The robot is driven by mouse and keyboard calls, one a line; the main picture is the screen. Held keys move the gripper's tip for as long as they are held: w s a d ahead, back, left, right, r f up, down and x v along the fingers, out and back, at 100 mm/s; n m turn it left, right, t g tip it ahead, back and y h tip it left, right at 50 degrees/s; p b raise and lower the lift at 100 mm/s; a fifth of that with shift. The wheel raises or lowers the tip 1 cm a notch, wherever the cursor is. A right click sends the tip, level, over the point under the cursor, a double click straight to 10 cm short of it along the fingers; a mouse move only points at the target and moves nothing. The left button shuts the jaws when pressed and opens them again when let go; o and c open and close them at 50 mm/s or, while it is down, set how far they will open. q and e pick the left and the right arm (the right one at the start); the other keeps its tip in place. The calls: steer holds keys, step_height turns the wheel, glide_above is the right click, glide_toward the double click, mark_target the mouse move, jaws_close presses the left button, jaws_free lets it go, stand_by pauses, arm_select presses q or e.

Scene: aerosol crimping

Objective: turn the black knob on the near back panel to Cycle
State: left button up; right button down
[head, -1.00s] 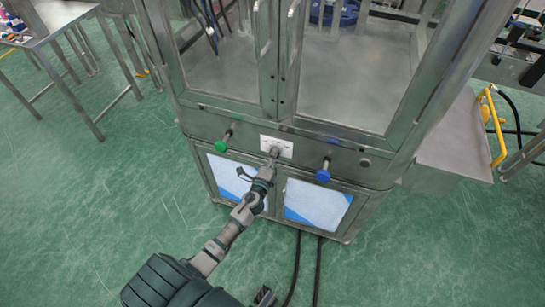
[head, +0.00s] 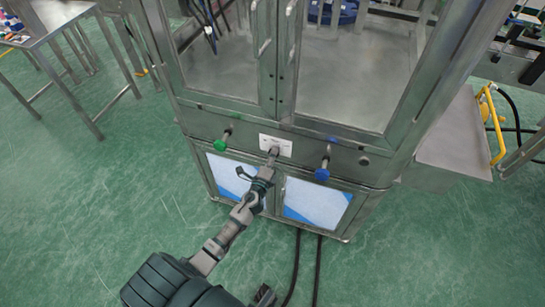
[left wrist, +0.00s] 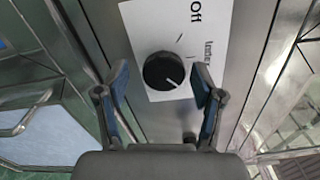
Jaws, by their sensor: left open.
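The black knob (left wrist: 164,70) sits on a white label plate (left wrist: 208,22) in the left wrist view. The plate reads "Off" and a second, partly hidden word. A white pointer line on the knob points toward the lower right of that view. My left gripper (left wrist: 164,92) is open, with one blue-padded finger on each side of the knob and visible gaps between. In the head view my left gripper (head: 270,160) reaches the label plate (head: 276,145) on the cabinet's front rail and hides the knob.
A green knob (head: 220,145) and a blue knob (head: 323,172) stick out on either side of the plate. Glass doors with handles are above, panels with blue-white sheets below. Black cables (head: 297,265) run on the floor. A metal table (head: 60,18) stands at left.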

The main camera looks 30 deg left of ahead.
arm_select(q)
steer(key=v, duration=1.2)
steer(key=shift+f, duration=0.2)
